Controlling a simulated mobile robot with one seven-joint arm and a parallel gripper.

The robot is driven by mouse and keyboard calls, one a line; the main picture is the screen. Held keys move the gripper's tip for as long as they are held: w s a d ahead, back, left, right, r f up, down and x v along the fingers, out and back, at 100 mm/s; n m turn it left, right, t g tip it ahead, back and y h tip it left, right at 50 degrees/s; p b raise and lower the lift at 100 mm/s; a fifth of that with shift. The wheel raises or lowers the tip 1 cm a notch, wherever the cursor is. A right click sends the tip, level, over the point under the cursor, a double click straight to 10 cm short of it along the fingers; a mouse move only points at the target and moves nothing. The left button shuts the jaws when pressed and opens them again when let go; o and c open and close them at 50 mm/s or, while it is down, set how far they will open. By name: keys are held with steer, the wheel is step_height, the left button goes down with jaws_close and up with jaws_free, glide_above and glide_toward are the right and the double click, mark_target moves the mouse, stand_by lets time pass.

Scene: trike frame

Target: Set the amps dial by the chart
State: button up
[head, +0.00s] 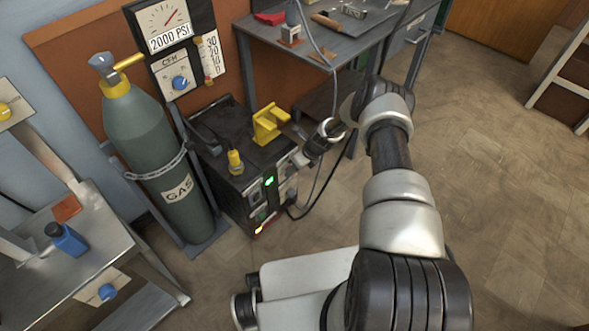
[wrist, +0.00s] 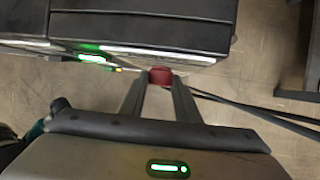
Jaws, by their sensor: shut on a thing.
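The black welder (head: 232,170) stands on the floor right of the gas bottle, with a small green display (head: 269,181) on its front panel. In the wrist view, a dark red round knob (wrist: 160,75) sticks out of the front panel's edge, and the green display (wrist: 92,58) glows to its left. My gripper (wrist: 160,83) is shut on the knob, its two fingers on either side of it. In the head view, my gripper (head: 301,159) is at the panel's upper right and hides the knob. The knob's markings cannot be read. I cannot make out an amps chart.
A yellow bracket (head: 268,124) and a yellow plug (head: 235,162) sit on the welder's top. The gas bottle (head: 150,140) and gauges (head: 165,30) are left of it. A grey workbench (head: 345,30) stands behind. Cables (head: 312,200) hang beside the panel.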

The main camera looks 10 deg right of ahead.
steer(key=shift+s+a+f+n+t+h+b, duration=0.25)
steer(key=shift+n+t+h, duration=0.5)
steer(key=shift+t+h, duration=1.25)
steer(key=shift+s+a+f+n+t+h, duration=0.15)
steer(key=shift+a+f+n+t+h, duration=0.4)
steer(key=shift+t+h, duration=1.45)
steer(key=shift+s+a+n+t+h+b, duration=0.2)
steer(key=shift+n+t+h, duration=0.7)
steer(key=shift+t+h, duration=1.05)
steer(key=shift+h, duration=0.35)
steer(key=o, duration=1)
steer(key=shift+d, duration=0.1)
steer(key=shift+o, duration=0.2)
steer(key=shift+s, duration=0.1)
